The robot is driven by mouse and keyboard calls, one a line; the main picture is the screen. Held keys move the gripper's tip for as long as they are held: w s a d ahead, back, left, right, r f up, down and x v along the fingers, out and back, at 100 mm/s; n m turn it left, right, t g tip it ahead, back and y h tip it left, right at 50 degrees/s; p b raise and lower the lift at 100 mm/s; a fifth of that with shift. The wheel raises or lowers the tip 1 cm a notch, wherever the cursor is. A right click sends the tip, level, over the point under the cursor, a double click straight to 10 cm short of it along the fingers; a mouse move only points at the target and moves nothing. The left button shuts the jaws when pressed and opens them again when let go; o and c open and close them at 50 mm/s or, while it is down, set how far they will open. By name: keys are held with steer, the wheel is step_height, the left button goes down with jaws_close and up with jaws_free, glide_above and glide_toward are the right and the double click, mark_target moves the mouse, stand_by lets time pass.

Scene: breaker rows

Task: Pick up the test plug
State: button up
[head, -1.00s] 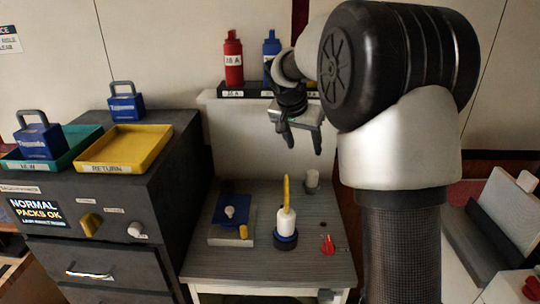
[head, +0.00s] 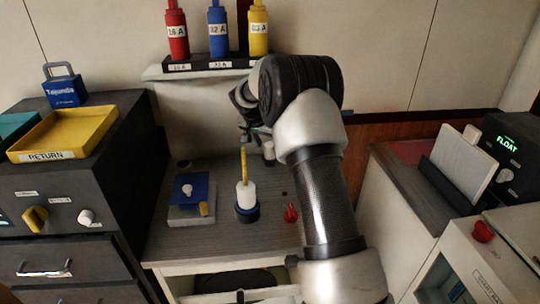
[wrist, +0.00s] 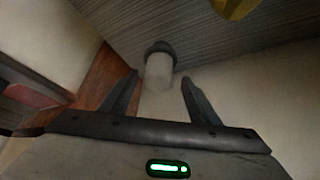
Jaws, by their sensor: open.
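No label marks the test plug, so I cannot tell for certain which piece it is. A pale cylinder with a dark collar (wrist: 159,66) stands at the back of the grey worktop; it also shows in the head view (head: 268,152), partly behind my arm. My gripper (wrist: 160,80) is open and empty, with the cylinder seen between its fingers, apparently just beyond the tips. In the head view my gripper (head: 257,136) is over the back of the worktop, partly hidden. A white piece (head: 246,194) with an upright yellow rod (head: 243,163) stands in a blue ring, closer to the front.
A blue-topped block (head: 190,188) is left on the worktop (head: 215,238); a red piece (head: 290,212) is right. A yellow RETURN tray (head: 65,135) tops the left cabinet.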

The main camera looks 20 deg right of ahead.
mark_target(272, 150)
steer(key=x, duration=0.5)
steer(key=shift+d+f, duration=0.1)
steer(key=shift+d, duration=0.1)
steer(key=c, duration=1.3)
